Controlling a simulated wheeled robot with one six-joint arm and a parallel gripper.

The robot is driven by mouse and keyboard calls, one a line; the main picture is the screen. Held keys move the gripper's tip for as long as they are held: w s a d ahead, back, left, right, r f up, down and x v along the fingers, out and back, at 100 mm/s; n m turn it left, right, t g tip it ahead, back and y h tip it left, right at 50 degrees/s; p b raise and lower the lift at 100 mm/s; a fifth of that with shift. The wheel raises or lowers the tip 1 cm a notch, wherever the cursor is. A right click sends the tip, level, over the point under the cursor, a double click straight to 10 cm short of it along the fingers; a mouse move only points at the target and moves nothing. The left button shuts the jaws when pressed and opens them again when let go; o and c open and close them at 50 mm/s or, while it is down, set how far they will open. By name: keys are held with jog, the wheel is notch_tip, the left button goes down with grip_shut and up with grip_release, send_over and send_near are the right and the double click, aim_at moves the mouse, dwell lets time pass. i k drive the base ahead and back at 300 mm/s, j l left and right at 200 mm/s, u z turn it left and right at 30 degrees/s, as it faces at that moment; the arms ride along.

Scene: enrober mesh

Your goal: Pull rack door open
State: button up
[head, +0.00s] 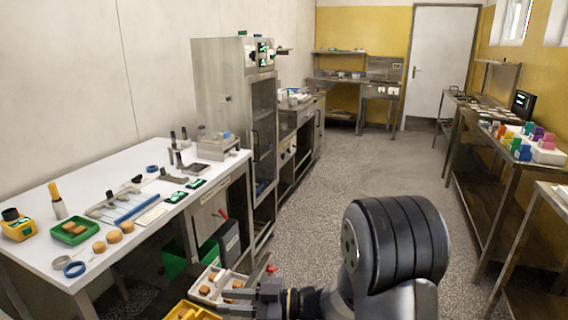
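The rack appears to be the tall steel cabinet (221,85) at the left of the aisle, behind the white table. Its door (265,125) has a glass panel in a steel frame and faces the aisle. The door looks closed against the cabinet. A dark upright handle (255,146) shows on the door's near side. My gripper (232,296) is low at the bottom of the view, pointing left, well below and in front of the door and apart from it. Its fingers blend with the trays behind, so their opening is unclear.
A white table (100,185) with tools and small trays stands at left. White bin (205,283) and yellow bin (180,316) sit near my gripper. A steel counter (300,118) continues beyond the cabinet. Tables line the right wall. The speckled aisle floor (345,170) is clear.

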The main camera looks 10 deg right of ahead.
aim_at(247, 79)
jog(key=i+l+z, duration=0.1)
jog(key=i+l, duration=1.3)
jog(key=i+j, duration=0.15)
jog(key=i, duration=0.6)
jog(key=i+j+z, duration=0.1)
jog(key=i, duration=0.65)
jog(key=i+j, duration=0.2)
jog(key=j, duration=0.15)
jog(key=i+j, duration=0.2)
jog(key=j+z, duration=0.05)
jog(key=j, duration=0.05)
